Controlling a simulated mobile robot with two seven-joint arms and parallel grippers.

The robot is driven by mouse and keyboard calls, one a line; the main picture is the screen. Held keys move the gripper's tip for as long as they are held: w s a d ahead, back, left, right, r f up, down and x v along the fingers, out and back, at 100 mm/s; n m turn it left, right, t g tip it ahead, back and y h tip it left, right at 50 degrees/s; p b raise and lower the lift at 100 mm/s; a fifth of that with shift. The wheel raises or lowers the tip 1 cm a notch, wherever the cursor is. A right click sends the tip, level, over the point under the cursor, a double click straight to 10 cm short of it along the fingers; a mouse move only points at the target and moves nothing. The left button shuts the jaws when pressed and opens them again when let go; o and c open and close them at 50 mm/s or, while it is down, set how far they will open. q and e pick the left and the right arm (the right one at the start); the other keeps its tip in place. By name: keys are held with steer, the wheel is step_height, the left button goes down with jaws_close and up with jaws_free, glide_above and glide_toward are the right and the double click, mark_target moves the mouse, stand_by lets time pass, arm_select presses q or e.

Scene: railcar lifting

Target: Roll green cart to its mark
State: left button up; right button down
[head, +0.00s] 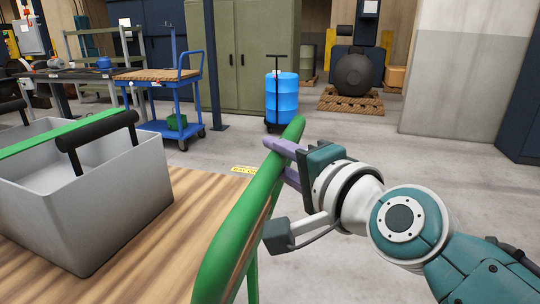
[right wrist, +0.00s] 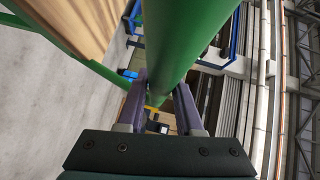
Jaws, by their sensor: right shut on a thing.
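The green cart has a wooden deck (head: 150,250) and a green tube handle (head: 240,220) that slants across the middle of the head view. My right gripper (head: 281,160) is shut on the handle near its far end, with its purple fingers on either side of the tube. The green handle (right wrist: 178,40) also runs between the fingers in the right wrist view. A yellow floor label (head: 244,169) shows just beyond the cart; its text is too small to read. My left gripper is out of view.
A grey bin (head: 110,215) with black handles and a green strip stands on the cart deck. A blue cart (head: 165,95), a blue drum (head: 282,95) and a green cabinet (head: 240,60) stand farther back.

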steer(key=c, duration=0.6)
jaws_free()
steer(key=shift+s+d, duration=0.15)
steer(key=shift+s, duration=0.05)
steer(key=p+v, duration=0.2)
steer(key=v, duration=0.7)
steer(key=shift+s+d+p, duration=0.15)
steer(key=shift+s+p, duration=0.05)
steer(key=shift+p, duration=0.2)
